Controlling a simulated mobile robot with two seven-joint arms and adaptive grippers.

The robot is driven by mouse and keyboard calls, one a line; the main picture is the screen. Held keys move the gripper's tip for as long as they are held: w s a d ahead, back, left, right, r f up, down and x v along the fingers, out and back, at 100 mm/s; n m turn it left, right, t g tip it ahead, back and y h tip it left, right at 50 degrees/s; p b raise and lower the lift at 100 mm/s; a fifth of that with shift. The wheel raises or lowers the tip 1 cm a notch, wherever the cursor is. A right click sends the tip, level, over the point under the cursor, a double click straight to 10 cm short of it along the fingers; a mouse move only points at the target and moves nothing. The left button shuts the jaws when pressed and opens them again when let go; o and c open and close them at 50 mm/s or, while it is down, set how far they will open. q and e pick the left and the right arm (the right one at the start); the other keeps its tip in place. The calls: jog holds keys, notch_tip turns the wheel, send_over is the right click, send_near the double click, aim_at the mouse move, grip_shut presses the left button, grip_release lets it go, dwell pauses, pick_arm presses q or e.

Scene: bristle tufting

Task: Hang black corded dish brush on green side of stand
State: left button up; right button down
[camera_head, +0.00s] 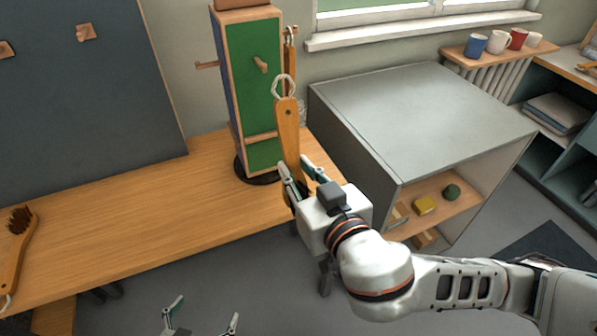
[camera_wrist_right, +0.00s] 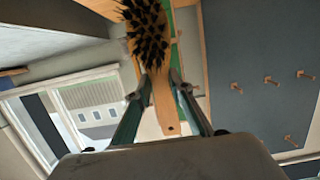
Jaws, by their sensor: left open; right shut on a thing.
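The stand (camera_head: 239,95) has a green side (camera_head: 262,100) facing me, with a wooden peg (camera_head: 261,64) high on it, and a blue side at left. My right gripper (camera_head: 301,176) is shut on the wooden handle of the black-bristled dish brush (camera_head: 290,135), in front of the stand's right edge. The handle points up; its pale cord loop (camera_head: 284,88) appears right of and below the peg, apart from it. The right wrist view shows the black bristles (camera_wrist_right: 146,35); the gripper hides them in the head view. My left gripper (camera_head: 204,312) is open and empty at the bottom.
Another corded wooden item (camera_head: 290,42) hangs at the stand's right side. A brown-bristled brush (camera_head: 17,247) lies at the wooden table's (camera_head: 130,215) left end. A grey cabinet (camera_head: 420,110) stands right of the stand. The table's middle is clear.

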jog(key=shift+b+x, duration=0.3)
jog(key=shift+x, duration=0.45)
jog(key=b+x, duration=0.4)
jog(key=x, duration=0.5)
jog(key=shift+w+r, duration=0.25)
jog(key=shift+w, duration=0.05)
jog(key=shift+w+a, duration=0.1)
jog(key=shift+a, duration=0.05)
dwell(0.5)
jog(key=c, duration=1.7)
grip_release()
jog(key=shift+f, duration=0.1)
